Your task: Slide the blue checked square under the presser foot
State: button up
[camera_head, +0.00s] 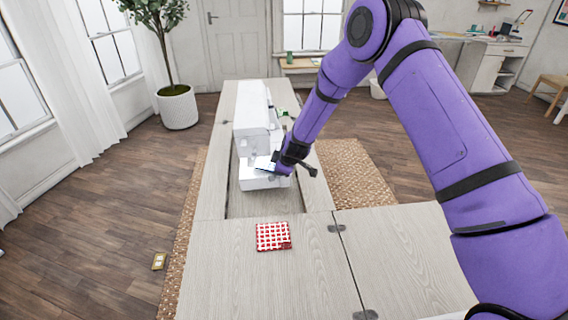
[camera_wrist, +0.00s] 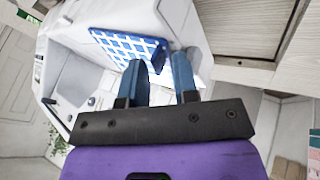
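The blue checked square (camera_wrist: 122,46) lies at the white sewing machine (camera_wrist: 72,22) in the wrist view, just beyond my fingertips. My gripper (camera_wrist: 158,62) has its two blue fingers apart, with a gap between them. The left finger overlaps the square's near edge, and the square's darker right end shows ahead of the gap. I cannot tell whether a finger touches it. In the head view, my gripper (camera_head: 272,166) is low at the front of the sewing machine (camera_head: 252,125), and the square is mostly hidden. The presser foot is not clearly visible.
A red checked square (camera_head: 273,236) lies on the wooden cabinet top (camera_head: 235,285), in front of the machine's recess. Hinged panels (camera_head: 400,250) extend to the right. A small yellowish item (camera_head: 159,261) lies on the floor at left. The front tabletop is mostly clear.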

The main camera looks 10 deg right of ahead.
jog(key=shift+x, duration=0.95)
jog(key=shift+s, duration=0.1)
grip_shut()
jog(key=shift+a, duration=0.15)
jog(key=shift+s+a, duration=0.25)
jog(key=shift+a, duration=0.5)
